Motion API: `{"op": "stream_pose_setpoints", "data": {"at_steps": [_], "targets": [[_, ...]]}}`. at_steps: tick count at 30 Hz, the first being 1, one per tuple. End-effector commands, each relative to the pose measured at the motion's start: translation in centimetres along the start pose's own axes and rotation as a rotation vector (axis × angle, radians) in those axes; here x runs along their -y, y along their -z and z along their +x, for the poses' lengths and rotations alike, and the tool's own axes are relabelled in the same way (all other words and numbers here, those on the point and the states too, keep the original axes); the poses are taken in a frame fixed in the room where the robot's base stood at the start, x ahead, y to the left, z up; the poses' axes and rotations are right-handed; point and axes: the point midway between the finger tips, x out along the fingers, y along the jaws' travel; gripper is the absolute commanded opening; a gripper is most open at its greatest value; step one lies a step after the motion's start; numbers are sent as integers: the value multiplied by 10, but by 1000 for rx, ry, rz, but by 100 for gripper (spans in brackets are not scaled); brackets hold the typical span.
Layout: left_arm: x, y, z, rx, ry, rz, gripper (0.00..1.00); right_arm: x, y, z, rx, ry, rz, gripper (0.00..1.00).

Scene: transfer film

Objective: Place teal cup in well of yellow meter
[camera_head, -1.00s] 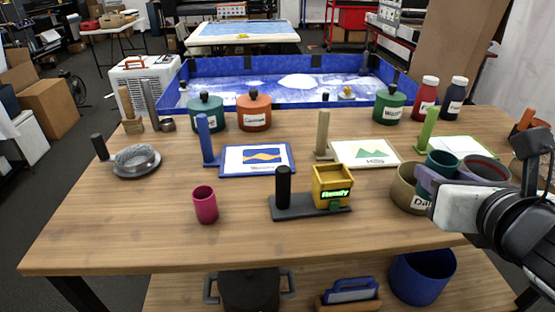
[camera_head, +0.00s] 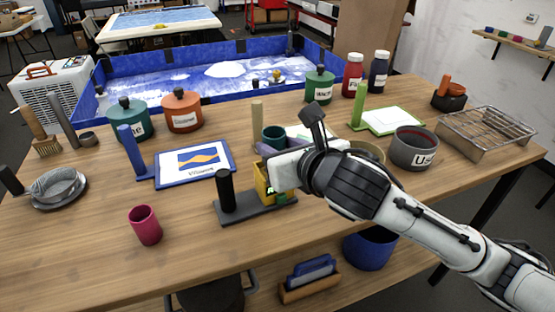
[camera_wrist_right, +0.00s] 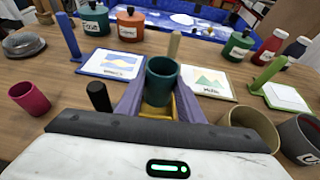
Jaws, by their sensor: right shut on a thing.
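The teal cup (camera_head: 274,138) is upright between the purple fingers of my right gripper (camera_head: 266,148), which is shut on it. In the right wrist view the teal cup (camera_wrist_right: 161,80) sits between both fingers, above or just behind the yellow meter (camera_wrist_right: 183,107). In the head view the yellow meter (camera_head: 262,188) stands on a dark base with a black post, largely covered by my gripper. Its well is hidden, and I cannot tell whether the cup touches it. My left gripper is not in view.
A magenta cup (camera_head: 145,225) stands at front left. A blue-framed card (camera_head: 193,163) lies behind the meter. A tan bowl (camera_wrist_right: 250,126) and a grey bowl (camera_head: 414,149) stand to the right. A wire rack (camera_head: 486,134) is at the far right.

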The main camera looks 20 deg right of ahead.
Motion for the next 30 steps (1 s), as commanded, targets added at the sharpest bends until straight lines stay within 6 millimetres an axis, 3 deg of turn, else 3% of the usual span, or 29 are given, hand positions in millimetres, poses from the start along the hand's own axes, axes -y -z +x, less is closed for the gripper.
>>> {"op": "stream_pose_setpoints", "data": {"at_steps": [1,5,17,18,21,30], "targets": [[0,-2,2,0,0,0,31,0,11,4,-6,-1,1,12],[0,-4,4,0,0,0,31,0,24,9,-4,-1,1,12],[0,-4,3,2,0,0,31,0,28,11,-1,0,0,12],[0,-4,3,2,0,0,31,0,29,12,-2,0,0,36],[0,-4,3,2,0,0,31,0,28,11,-1,0,1,53],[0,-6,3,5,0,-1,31,0,28,11,-1,-1,1,53]]}}
